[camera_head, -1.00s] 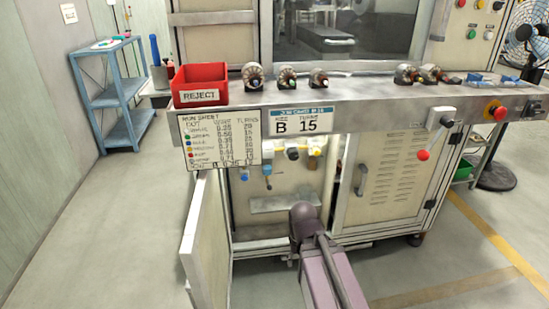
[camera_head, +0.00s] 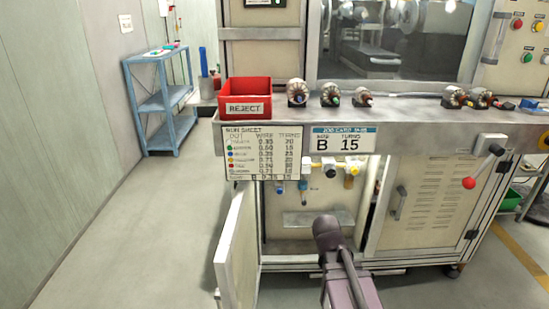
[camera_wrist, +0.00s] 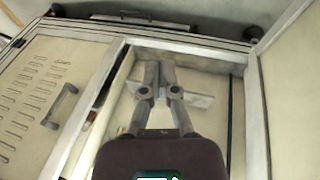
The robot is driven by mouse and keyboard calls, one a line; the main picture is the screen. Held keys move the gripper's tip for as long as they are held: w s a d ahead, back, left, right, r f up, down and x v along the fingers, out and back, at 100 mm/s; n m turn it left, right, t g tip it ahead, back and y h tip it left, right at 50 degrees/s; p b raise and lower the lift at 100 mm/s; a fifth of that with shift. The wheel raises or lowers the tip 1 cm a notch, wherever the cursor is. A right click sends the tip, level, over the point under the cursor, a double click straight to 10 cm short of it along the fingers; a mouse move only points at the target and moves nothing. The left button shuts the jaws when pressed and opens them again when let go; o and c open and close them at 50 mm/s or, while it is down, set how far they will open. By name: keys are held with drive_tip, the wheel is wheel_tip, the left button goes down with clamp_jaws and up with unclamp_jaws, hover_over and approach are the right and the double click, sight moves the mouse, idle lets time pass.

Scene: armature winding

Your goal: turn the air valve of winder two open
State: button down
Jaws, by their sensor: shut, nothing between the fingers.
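The machine's lower compartment stands open, with air fittings inside under the bench edge in the head view. They include a yellow-ended fitting (camera_head: 351,169), a dark round knob (camera_head: 331,173) and a blue-topped hanging part (camera_head: 303,187). I cannot tell for certain which is the air valve or how its handle is turned. My gripper (camera_wrist: 160,68) is in the wrist view, shut and empty, in front of the compartment opening near a pale metal plate (camera_wrist: 199,101). No fitting shows clearly at its fingertips. In the head view my arm hides the gripper.
An open door (camera_head: 236,245) stands out left of the compartment. The bench holds a red reject bin (camera_head: 245,96). Signs (camera_head: 252,160) hang over the opening's top. Floor at left is clear.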

drive_tip(key=w+a+r+n+t+h, duration=0.35)
drive_tip(key=w+r+t, duration=0.55)
drive_tip(key=w, duration=0.6)
drive_tip(key=w+a+r+n+t+y, duration=0.2)
drive_tip(key=w+a+r+n+t, duration=0.1)
drive_tip(key=a+r+n, duration=0.2)
drive_tip(key=w+a+r+n+t+y+p, duration=0.1)
drive_tip(key=w+a+r+n+t+y, duration=0.2)
drive_tip(key=a+n, duration=0.3)
drive_tip(key=w+a+r, duration=0.1)
drive_tip(key=a, duration=0.3)
drive_tip(key=shift+w+r, duration=0.2)
drive_tip(key=shift+r, duration=0.15)
drive_tip(key=shift+y, duration=0.25)
drive_tip(key=w, duration=1)
drive_tip(key=shift+d, duration=0.3)
drive_tip(key=shift+d+m, duration=0.35)
drive_tip(key=shift+m, duration=0.1)
